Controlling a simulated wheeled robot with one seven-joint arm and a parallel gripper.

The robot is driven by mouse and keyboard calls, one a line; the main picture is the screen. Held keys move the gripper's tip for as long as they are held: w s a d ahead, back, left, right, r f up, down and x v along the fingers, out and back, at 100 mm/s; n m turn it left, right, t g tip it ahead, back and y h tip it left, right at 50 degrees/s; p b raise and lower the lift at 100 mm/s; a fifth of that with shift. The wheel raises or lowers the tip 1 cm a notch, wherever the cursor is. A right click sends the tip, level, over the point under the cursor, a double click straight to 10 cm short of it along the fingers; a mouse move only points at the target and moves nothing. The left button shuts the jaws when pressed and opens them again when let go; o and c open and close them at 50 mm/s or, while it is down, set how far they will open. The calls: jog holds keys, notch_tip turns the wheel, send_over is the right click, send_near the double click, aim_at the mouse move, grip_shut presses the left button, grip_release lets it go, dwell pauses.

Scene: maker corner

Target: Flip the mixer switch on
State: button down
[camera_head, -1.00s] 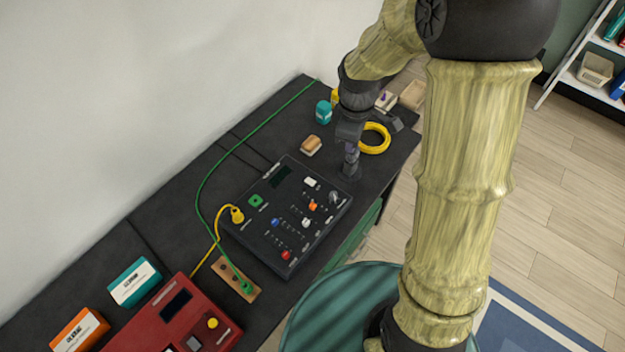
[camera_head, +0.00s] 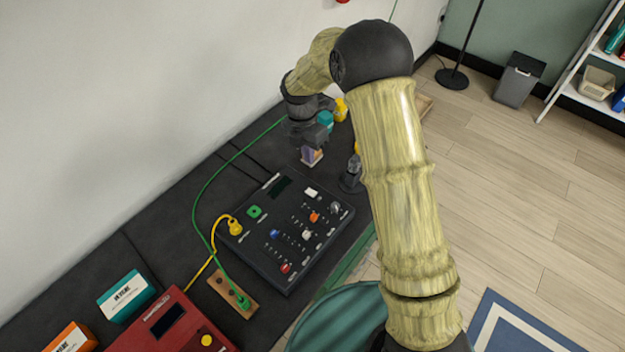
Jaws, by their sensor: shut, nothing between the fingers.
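The mixer (camera_head: 262,238) is a black box on the dark bench, with a dark display, a green button, and several coloured slider caps and knobs. A white cap (camera_head: 312,193) sits near its far edge, and a grey knob or toggle (camera_head: 335,208) near its right corner. I cannot tell which control is the switch, or its position. My gripper (camera_head: 311,160) points down beyond the mixer's far edge, apart from the mixer. It is shut. Its fingertips are small and partly blend with a wooden block behind or below them.
A small dark upright object (camera_head: 352,175) stands right of my gripper. A teal jar (camera_head: 325,119) and a yellow item (camera_head: 341,109) are behind it. A yellow cable (camera_head: 213,247) and green cable (camera_head: 199,215) run left of the mixer. A red device (camera_head: 165,328) is nearer.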

aim_at(314, 193)
jog(key=f+p, duration=0.1)
jog(key=f, duration=0.3)
jog(key=d+f+p, duration=0.1)
jog(key=f, duration=0.4)
jog(key=s+f+p, duration=0.1)
jog(key=f, duration=0.3)
jog(key=shift+d+f, duration=0.15)
jog(key=shift+f, duration=0.25)
jog(key=shift+f, duration=0.1)
